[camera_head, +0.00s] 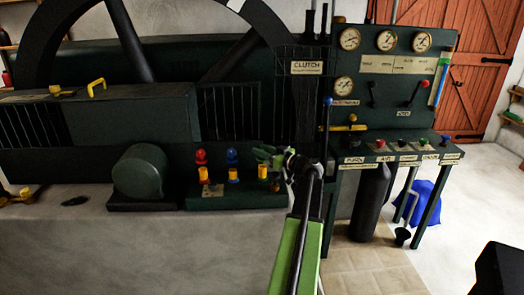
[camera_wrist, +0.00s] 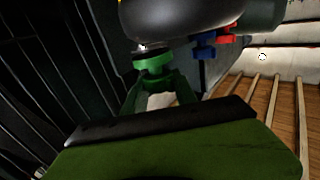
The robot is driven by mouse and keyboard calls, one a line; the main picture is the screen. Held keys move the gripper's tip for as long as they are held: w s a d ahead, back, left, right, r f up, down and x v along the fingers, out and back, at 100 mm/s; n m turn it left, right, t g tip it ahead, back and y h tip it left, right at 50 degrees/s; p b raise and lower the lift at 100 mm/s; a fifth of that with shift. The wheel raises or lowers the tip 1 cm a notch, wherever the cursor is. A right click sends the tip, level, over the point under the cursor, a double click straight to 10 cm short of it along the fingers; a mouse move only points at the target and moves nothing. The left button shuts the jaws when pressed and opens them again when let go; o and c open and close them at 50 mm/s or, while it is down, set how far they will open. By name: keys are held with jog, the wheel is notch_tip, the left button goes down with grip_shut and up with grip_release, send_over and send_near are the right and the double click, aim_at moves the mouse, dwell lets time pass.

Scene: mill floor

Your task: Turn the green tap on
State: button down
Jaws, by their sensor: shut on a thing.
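The green tap (camera_wrist: 153,63) shows in the wrist view as a round green knob at my fingertips. In the head view it is the right one of three taps on a low dark block, with a yellow body (camera_head: 262,172); its top blends with my green jaws. My gripper (camera_head: 268,155) reaches it from the right and is shut on it. The two green fingers (camera_wrist: 155,82) also show in the wrist view. How far the knob is turned cannot be told.
A blue tap (camera_head: 232,158) and a red tap (camera_head: 201,158) stand left of the green one. A clutch panel (camera_head: 306,67) and a blue-topped lever (camera_head: 328,101) rise behind my arm. A console (camera_head: 400,150) with coloured knobs stands right. Open floor (camera_head: 375,265) lies front right.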

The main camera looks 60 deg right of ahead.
jog(key=c, duration=1)
grip_release()
jog(key=s+a, duration=0.2)
jog(key=s, duration=1.5)
jog(key=shift+s+a, duration=0.15)
jog(key=shift+a, duration=0.15)
